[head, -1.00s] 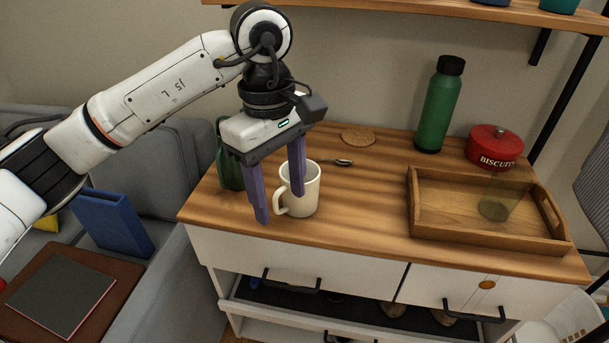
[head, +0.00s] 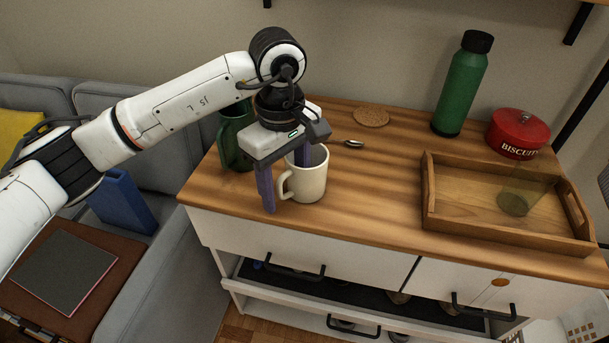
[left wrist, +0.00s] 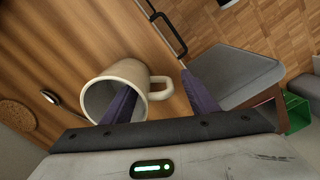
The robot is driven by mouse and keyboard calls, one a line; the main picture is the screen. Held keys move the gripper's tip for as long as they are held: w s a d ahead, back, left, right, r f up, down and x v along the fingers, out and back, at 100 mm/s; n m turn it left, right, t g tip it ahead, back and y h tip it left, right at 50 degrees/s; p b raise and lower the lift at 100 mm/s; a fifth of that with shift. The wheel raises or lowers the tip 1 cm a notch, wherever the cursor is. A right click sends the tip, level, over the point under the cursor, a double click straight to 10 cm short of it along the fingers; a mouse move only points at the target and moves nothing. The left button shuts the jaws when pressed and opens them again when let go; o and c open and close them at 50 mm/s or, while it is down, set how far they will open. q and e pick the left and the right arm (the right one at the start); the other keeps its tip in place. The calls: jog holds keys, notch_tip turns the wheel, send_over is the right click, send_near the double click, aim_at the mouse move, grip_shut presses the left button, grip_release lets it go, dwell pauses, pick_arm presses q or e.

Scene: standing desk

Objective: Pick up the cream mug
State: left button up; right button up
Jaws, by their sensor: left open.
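The cream mug (head: 312,182) stands upright on the wooden top of the cabinet, near its front left edge, with its handle towards the left. It also shows in the left wrist view (left wrist: 130,69), with its opening facing the camera. My left gripper (head: 287,187) is open at the mug. One purple finger appears to reach into the mug's opening. The other finger is outside, beyond the handle, as the left wrist view of the gripper (left wrist: 158,86) also shows. I cannot tell whether either finger touches the mug. My right gripper is not in view.
A green pitcher (head: 232,139) stands close behind my left gripper. A spoon (head: 350,143) and a cork coaster (head: 371,117) lie behind the mug. A wooden tray (head: 452,215), a green bottle (head: 459,88) and a red biscuit tin (head: 517,134) are to the right. The top between mug and tray is clear.

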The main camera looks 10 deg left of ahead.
pick_arm(q)
jog(key=shift+f, duration=0.55)
grip_shut()
jog(key=shift+r, duration=0.15)
jog(key=shift+r, duration=4.9)
